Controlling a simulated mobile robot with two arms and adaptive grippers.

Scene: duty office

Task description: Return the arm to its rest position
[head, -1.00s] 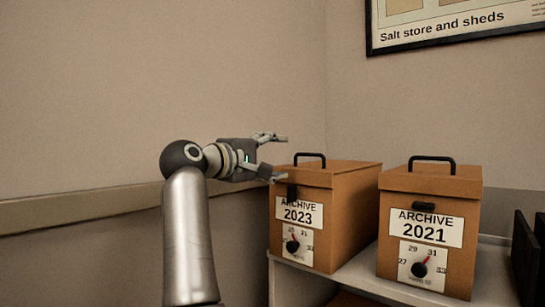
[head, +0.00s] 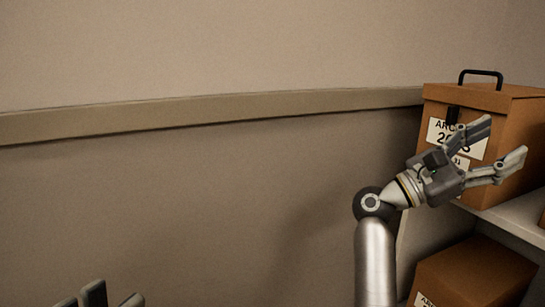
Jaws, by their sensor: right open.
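My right gripper (head: 496,146) is at the right of the head view, on the end of my silver arm. Its fingers are spread and hold nothing. It is in front of the archive box marked 2023 (head: 515,108) and covers part of its label; I cannot tell how wide the gap is. Only some grey fingertips of my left gripper (head: 112,297) show at the bottom left edge. The rest of it is out of the picture.
The brown box stands on a pale shelf (head: 513,212), its black handle (head: 481,74) on top. Another brown box (head: 475,273) is on the level below. A wall rail (head: 220,108) runs along the plain wall. The space left of my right arm looks clear.

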